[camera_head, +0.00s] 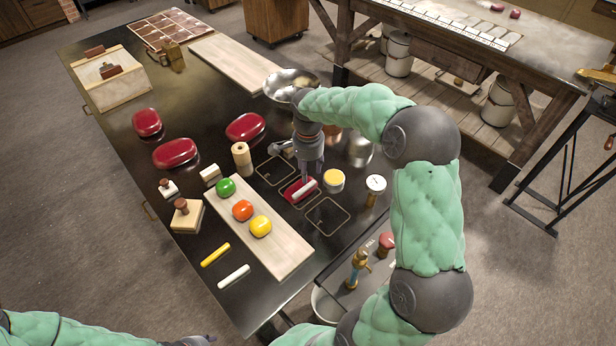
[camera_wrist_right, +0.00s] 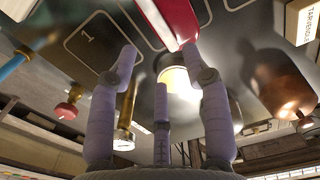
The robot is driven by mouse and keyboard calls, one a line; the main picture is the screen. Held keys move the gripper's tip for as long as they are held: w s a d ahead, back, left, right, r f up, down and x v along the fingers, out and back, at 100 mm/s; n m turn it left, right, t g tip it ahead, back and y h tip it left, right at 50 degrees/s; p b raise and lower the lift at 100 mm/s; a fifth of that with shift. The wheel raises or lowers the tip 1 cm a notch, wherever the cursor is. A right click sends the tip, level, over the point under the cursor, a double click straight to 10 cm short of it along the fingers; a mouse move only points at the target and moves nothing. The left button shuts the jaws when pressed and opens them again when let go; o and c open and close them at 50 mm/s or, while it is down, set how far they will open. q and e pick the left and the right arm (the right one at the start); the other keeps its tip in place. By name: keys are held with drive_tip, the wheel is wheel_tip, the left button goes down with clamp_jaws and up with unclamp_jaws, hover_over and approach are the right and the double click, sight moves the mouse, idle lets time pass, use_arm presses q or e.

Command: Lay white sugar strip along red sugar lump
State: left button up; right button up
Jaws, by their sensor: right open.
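A flat red sugar lump (camera_head: 291,192) lies in the middle one of the outlined squares on the dark table. A white sugar strip (camera_head: 304,189) lies along its top. My right gripper (camera_head: 307,178) is just above the strip, its fingers pointing down. In the right wrist view the red lump (camera_wrist_right: 176,18) with a white band along it shows beyond the fingertips. There the right gripper (camera_wrist_right: 160,60) has its fingers spread, with nothing between them. Another white strip (camera_head: 233,277) lies on the table near the front. My left gripper (camera_head: 198,341) only partly shows at the bottom edge.
A yellow strip (camera_head: 215,255) lies behind the loose white one. Three big red lumps (camera_head: 175,153) lie to the left. A wooden cylinder (camera_head: 241,158) and a yellow-topped jar (camera_head: 334,180) stand close to my right gripper.

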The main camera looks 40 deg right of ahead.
drive_tip(key=shift+r+p, duration=0.3)
drive_tip(key=shift+r, duration=1.95)
